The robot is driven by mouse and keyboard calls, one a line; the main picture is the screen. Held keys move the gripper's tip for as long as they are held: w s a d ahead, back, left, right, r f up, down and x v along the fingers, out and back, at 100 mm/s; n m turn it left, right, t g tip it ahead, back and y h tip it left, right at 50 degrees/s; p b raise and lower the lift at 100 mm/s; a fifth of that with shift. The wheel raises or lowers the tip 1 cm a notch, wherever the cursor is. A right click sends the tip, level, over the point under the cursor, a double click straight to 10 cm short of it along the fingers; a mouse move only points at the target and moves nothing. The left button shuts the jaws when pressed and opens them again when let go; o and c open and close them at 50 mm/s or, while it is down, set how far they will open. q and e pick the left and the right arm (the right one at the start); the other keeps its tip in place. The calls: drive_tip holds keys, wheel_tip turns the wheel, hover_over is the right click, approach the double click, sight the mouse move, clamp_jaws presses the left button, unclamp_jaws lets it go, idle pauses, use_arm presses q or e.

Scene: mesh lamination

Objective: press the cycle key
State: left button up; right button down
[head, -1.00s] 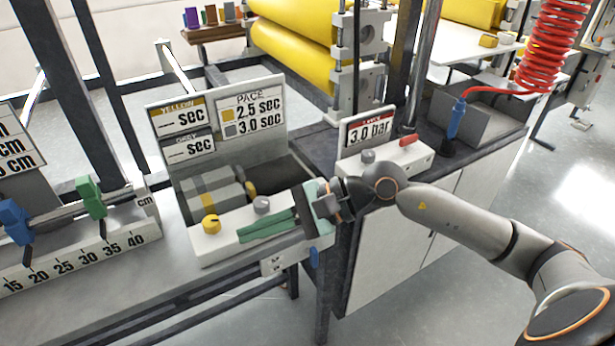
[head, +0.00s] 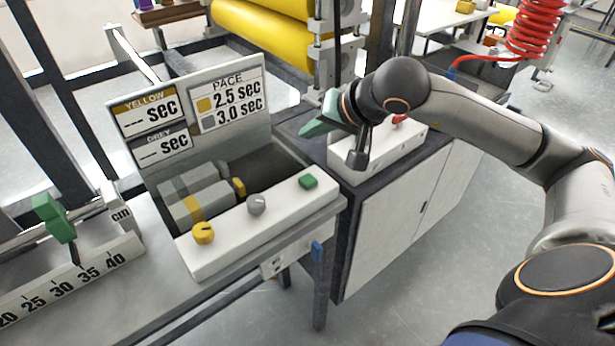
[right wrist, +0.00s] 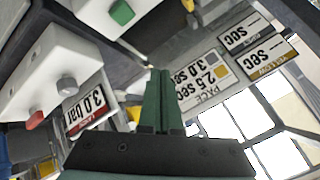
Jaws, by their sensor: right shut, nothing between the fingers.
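The cycle key appears to be the green key (head: 308,182) at the right end of a white control panel (head: 235,250). The key also shows in the right wrist view (right wrist: 121,13), near the top edge. My right gripper (head: 305,131), with green fingers, is in the air behind and above the key, in front of the roller stand, apart from the key. Its fingers are shut and empty in the right wrist view (right wrist: 157,74). My left gripper is in neither view.
A yellow knob (head: 204,233) and a grey knob (head: 256,204) share the panel. A display board (head: 190,115) stands behind it. A white box (head: 345,158) with a red key (head: 399,118) is under my right arm. A ruler with a green clamp (head: 55,217) is at left.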

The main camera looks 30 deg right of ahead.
drive_tip(key=f, duration=0.1)
drive_tip(key=b, duration=0.6)
hover_over(311, 182)
wheel_tip(311, 182, down, 7)
drive_tip(key=shift+r, duration=0.1)
drive_tip(key=shift+f+b, duration=0.45)
drive_tip(key=shift+b, duration=0.1)
drive_tip(key=shift+f, duration=0.1)
use_arm(q)
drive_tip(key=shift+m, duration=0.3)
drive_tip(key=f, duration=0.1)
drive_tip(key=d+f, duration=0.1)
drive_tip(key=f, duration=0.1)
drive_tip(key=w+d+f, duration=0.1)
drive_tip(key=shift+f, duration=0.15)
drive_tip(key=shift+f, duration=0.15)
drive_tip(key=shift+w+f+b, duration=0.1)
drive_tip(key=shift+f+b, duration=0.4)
drive_tip(key=shift+b, duration=0.15)
use_arm(e)
drive_tip(key=shift+f, duration=0.4)
